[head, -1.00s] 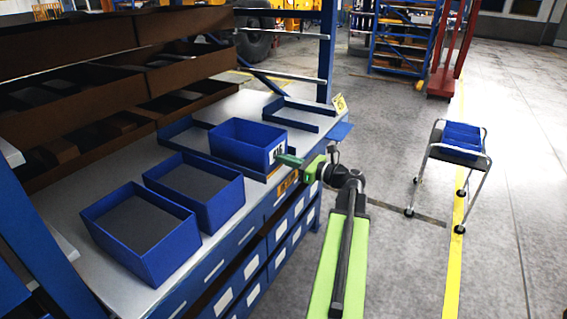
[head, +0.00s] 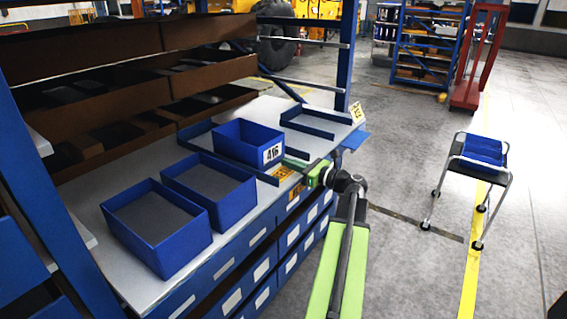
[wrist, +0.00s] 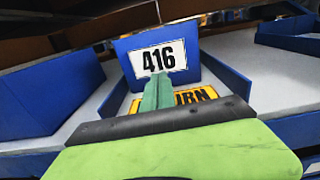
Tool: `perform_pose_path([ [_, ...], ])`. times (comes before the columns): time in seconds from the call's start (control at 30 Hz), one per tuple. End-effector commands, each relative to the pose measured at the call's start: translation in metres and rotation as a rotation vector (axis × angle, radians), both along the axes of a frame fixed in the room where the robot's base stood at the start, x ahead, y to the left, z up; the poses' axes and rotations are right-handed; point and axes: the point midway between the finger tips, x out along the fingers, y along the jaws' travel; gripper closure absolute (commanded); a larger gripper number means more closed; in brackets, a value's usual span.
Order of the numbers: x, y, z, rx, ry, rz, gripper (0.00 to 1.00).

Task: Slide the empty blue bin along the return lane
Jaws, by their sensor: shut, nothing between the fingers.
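The blue bin (head: 248,147) marked 416 stands upright between low blue rails on the grey bench top. What I see of its inside looks empty. Its white 416 label also faces me in the wrist view (wrist: 158,60). A yellow sign (wrist: 197,98), partly hidden by my gripper and ending in "RN", sits at the front of this lane. My gripper (head: 289,163) is shut and empty, in front of the bin's labelled face. In the wrist view its green fingertips overlap the label's lower edge; I cannot tell whether they touch the bin.
Two other blue bins (head: 208,188) (head: 155,225) stand to the left on the bench. Another railed lane (head: 308,122) on the right looks empty. Brown shelf boxes (head: 200,68) rise behind. A wheeled cart (head: 476,165) with blue contents stands on the open floor at right.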

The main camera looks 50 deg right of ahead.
Motion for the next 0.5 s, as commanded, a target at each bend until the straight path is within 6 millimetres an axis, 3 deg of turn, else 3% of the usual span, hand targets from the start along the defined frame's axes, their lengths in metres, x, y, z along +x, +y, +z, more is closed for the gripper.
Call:
perform_pose_path([
  [0.1, -0.036, -0.003, 0.000, 0.000, 0.000, -0.006, 1.00],
  [0.2, -0.059, -0.003, 0.000, 0.000, 0.000, -0.002, 1.00],
  [0.4, -0.091, -0.005, 0.000, 0.000, 0.000, 0.004, 1.00],
  [0.5, -0.096, -0.005, 0.000, 0.000, 0.000, 0.007, 1.00],
])
